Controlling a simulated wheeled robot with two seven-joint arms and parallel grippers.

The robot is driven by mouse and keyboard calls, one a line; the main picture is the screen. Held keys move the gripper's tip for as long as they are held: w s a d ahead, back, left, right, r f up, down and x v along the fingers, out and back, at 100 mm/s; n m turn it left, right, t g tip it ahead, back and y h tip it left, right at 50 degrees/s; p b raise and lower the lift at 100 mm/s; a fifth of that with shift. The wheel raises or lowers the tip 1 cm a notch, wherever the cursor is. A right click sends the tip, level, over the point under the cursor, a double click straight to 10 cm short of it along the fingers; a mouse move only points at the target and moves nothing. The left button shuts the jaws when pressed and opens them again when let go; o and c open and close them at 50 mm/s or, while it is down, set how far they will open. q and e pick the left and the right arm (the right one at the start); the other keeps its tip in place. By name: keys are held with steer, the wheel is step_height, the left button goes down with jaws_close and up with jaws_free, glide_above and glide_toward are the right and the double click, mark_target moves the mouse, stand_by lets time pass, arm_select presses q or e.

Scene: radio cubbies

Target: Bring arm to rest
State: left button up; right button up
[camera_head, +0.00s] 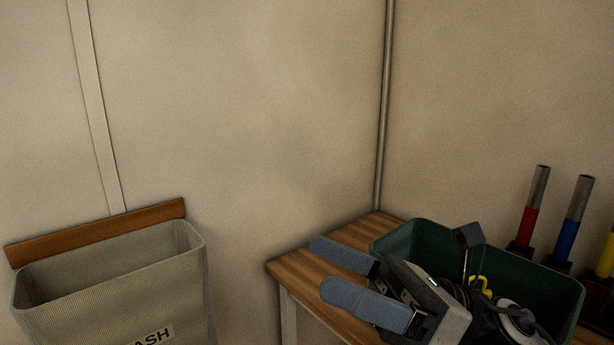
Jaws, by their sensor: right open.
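My right gripper (335,271) is at the lower right, over the left end of a wooden table. Its two grey-blue fingers are apart, point left and hold nothing. Its dark body covers part of a green bin (405,236) on the table. Dark items and a yellow item (481,285) show in or at the bin, partly hidden by my arm, and I cannot tell what they are. My left gripper is not in view.
A grey trash bin (100,300) hangs at the lower left by a wooden strip (95,234). Red (527,226) and blue (568,238) cylinders with grey tops stand behind the green bin. The wooden table (300,268) ends left of it. Bare walls lie behind.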

steer(key=w+d+f+m+t+h+p, duration=0.15)
steer(key=f+m+t+h, duration=0.35)
steer(key=m, duration=0.6)
steer(key=w+d+f+m+t+h, duration=0.3)
steer(key=m+t, duration=0.4)
steer(key=m, duration=0.3)
steer(key=w+d+f+m+t+h+p, duration=0.15)
steer(key=f+m+t+h, duration=0.35)
steer(key=m, duration=0.6)
steer(key=s+d+f+m+g+h, duration=0.2)
steer(key=s+f+m+g+h, duration=0.1)
steer(key=s+f+m, duration=0.3)
steer(key=s+d+f+m+g+h, duration=0.2)
steer(key=s+f+m, duration=0.4)
steer(key=f+m, duration=0.4)
step_height(320, 180, down, 5)
steer(key=g+h, duration=0.1)
steer(key=g, duration=0.1)
steer(key=shift+s+d+r+g+h+p, duration=0.15)
steer(key=shift+s+g+h+p, duration=0.05)
steer(key=shift+g+h+p, duration=0.1)
steer(key=shift+c, duration=0.4)
